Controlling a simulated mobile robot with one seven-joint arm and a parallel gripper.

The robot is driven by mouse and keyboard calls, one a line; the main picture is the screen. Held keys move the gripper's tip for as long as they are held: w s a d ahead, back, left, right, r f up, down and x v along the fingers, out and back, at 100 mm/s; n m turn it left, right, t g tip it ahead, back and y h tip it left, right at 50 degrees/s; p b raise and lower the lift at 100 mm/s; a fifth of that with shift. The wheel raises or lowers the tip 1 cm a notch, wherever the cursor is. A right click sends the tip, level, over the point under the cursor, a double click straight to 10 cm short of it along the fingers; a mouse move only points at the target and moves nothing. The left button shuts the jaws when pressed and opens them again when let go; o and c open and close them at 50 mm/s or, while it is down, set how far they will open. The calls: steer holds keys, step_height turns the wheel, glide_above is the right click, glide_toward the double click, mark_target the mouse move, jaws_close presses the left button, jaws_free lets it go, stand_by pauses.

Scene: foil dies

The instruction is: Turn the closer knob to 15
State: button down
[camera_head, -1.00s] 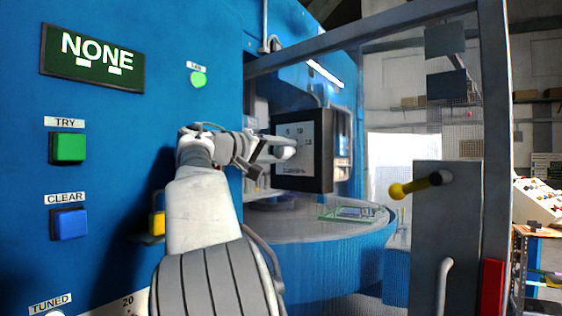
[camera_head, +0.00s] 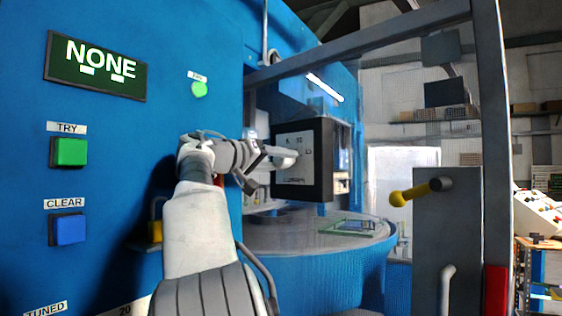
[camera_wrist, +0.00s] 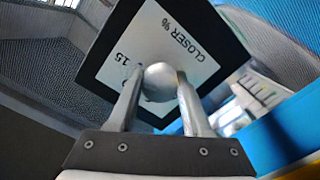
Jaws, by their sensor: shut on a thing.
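The closer knob (camera_wrist: 160,82) is a round silver knob on a white dial face marked "CLOSER %" with a "15" near it in the wrist view. The face sits on a square black panel (camera_wrist: 95,60), which also shows in the head view (camera_head: 325,160). My gripper (camera_wrist: 158,86) is shut on the knob, with one finger on each side of it. In the head view the knob (camera_head: 284,160) shows at the end of my arm. The wrist view does not show clearly where the knob points, and the fingers cover part of the scale.
A blue machine wall (camera_head: 190,40) with a "NONE" display (camera_head: 97,66), a green TRY button (camera_head: 70,152) and a blue CLEAR button (camera_head: 69,229) stands at left. A round table (camera_head: 300,240) lies below the panel. A door with a yellow-tipped handle (camera_head: 410,194) stands at right.

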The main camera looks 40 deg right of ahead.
steer(key=shift+c, duration=1.7)
jaws_free()
steer(key=shift+a, duration=0.1)
steer(key=s+a+b, duration=0.1)
steer(key=s+a, duration=0.1)
steer(key=a, duration=1.5)
steer(key=shift+r, duration=0.15)
steer(key=shift+s, duration=0.1)
